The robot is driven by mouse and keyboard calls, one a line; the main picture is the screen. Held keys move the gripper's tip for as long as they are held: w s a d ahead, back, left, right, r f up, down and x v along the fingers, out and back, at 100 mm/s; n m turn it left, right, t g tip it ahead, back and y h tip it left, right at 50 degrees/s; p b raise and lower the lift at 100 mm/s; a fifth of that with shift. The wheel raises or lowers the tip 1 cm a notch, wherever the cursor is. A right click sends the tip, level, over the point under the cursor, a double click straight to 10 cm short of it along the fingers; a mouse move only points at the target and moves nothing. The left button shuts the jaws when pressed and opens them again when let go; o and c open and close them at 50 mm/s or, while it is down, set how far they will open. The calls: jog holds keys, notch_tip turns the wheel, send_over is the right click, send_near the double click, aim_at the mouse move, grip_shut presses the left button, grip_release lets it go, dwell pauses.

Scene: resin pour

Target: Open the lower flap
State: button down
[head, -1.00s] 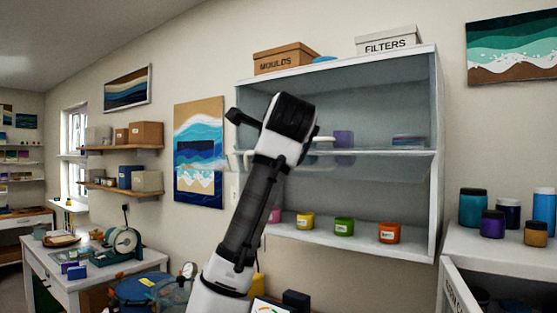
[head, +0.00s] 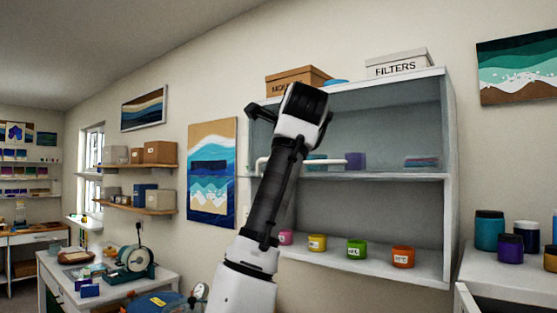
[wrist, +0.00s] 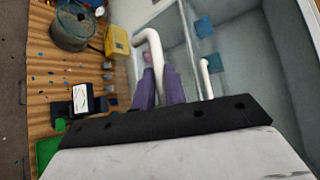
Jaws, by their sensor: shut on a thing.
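The lower compartment of the wall cabinet (head: 449,225) looks open at the front, with its jars in plain view. The clear lower flap is hard to make out in the head view and seems raised to about shelf height. A white bar handle (head: 262,166) shows at that height, partly behind my wrist. In the wrist view my gripper (wrist: 160,80) has its purple fingers shut on the white handle (wrist: 152,38), one on each side. A second white handle (wrist: 205,66) stands to the right, apart from the fingers. The head view hides my fingertips behind my arm.
Pink, yellow, green and orange jars (head: 403,257) stand on the cabinet floor. A filters box (head: 397,65) and a moulds box (head: 291,79) sit on top. A counter with dark jars (head: 510,246) is at right. A workbench (head: 150,283) stands at lower left.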

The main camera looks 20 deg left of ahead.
jog(key=c, duration=1.5)
grip_release()
jog(key=shift+w+d, duration=0.25)
jog(key=shift+d, duration=0.15)
jog(key=shift+o, duration=0.2)
jog(key=shift+a, duration=0.1)
jog(key=shift+s+a, duration=0.1)
jog(key=shift+s, duration=0.05)
jog(key=shift+s, duration=0.15)
jog(key=b+v, duration=0.3)
jog(key=v, duration=1)
jog(key=shift+s+d+b, duration=0.15)
jog(key=shift+d+b, duration=0.05)
jog(key=shift+b, duration=0.15)
jog(key=shift+r, duration=0.1)
